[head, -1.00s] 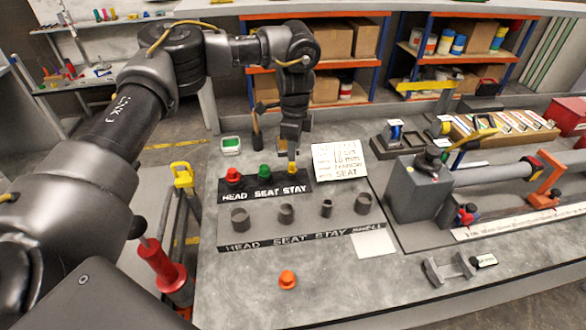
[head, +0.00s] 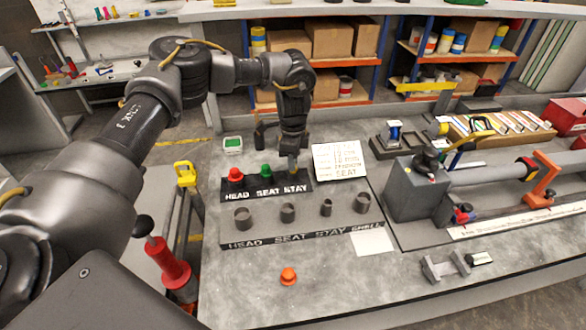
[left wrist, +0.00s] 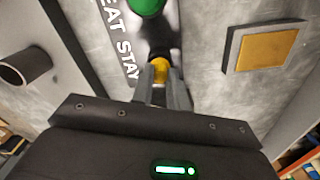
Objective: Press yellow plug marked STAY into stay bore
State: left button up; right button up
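The yellow plug (left wrist: 160,68) shows in the left wrist view at the end of the black rack (left wrist: 127,50) marked STAY. My left gripper (left wrist: 162,92) is pointed at it, with a finger on either side; whether they grip it is unclear. In the head view my left gripper (head: 291,166) is over the STAY end of the rack (head: 300,187) and hides the plug. The block (head: 290,228) in front bears upright bores labelled HEAD, SEAT, STAY and SHELL. The stay bore (head: 326,208) is the narrowest and looks empty. My right gripper is not in view.
A red plug (head: 235,174) and a green plug (head: 265,170) stand in the rack left of my gripper. An orange plug (head: 288,276) sits on the bare bench in front. A white sign (head: 339,161) stands right of the rack. A grey machine (head: 416,187) stands farther right.

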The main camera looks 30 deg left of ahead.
pick_arm(q)
grip_shut()
jog(key=shift+r, duration=0.1)
jog(key=shift+r+b, duration=0.55)
jog(key=shift+r, duration=0.1)
jog(key=shift+r+b, duration=0.4)
jog(key=shift+r, duration=0.3)
jog(key=s+d+r+n+b, duration=0.1)
jog(key=s+d+r+n, duration=0.2)
jog(key=s, duration=0.4)
jog(key=s+d+r+n+b, duration=0.1)
jog(key=s+d+r+n, duration=0.3)
jog(key=s+n, duration=0.3)
jog(key=shift+d+r+n+b, duration=0.35)
jog(key=shift+r+n, duration=0.3)
jog(key=shift+n, duration=0.15)
